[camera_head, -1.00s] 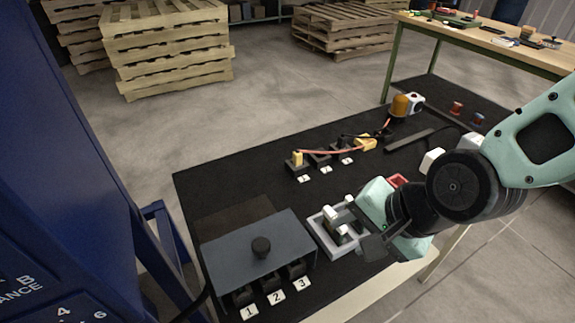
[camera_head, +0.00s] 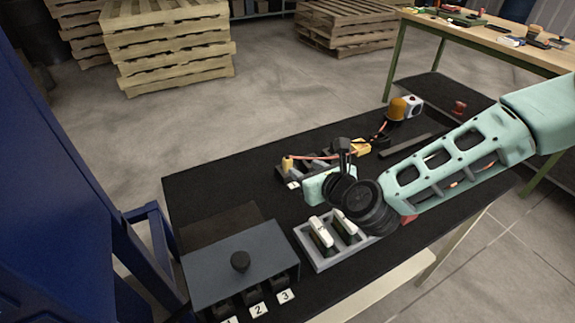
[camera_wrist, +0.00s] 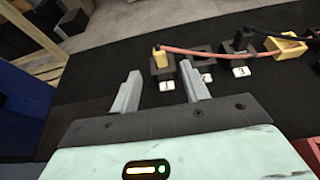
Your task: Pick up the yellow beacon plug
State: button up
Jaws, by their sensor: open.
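The yellow beacon plug (camera_head: 288,163) stands in the leftmost socket of a row on the black tabletop; it also shows in the wrist view (camera_wrist: 160,56). An orange cable (camera_wrist: 210,52) runs from it to a yellow connector (camera_wrist: 285,44). My gripper (camera_wrist: 160,70) is open and empty. In the wrist view its two fingers point toward the plug, which shows between and just beyond the fingertips. It does not appear to touch the plug. In the head view the fingers are hard to make out beside the sockets.
The orange beacon (camera_head: 397,109) stands at the back. A black plug (camera_wrist: 240,42) is in the socket marked 3. A blue cabinet (camera_head: 60,190) stands left.

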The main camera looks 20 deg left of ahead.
aim_at(289, 161)
jog(key=p+x, duration=0.2)
jog(key=x, duration=1)
jog(key=shift+s+a+f+p, duration=0.15)
jog(key=shift+a+p, duration=0.05)
jog(key=shift+p, duration=0.15)
grip_shut()
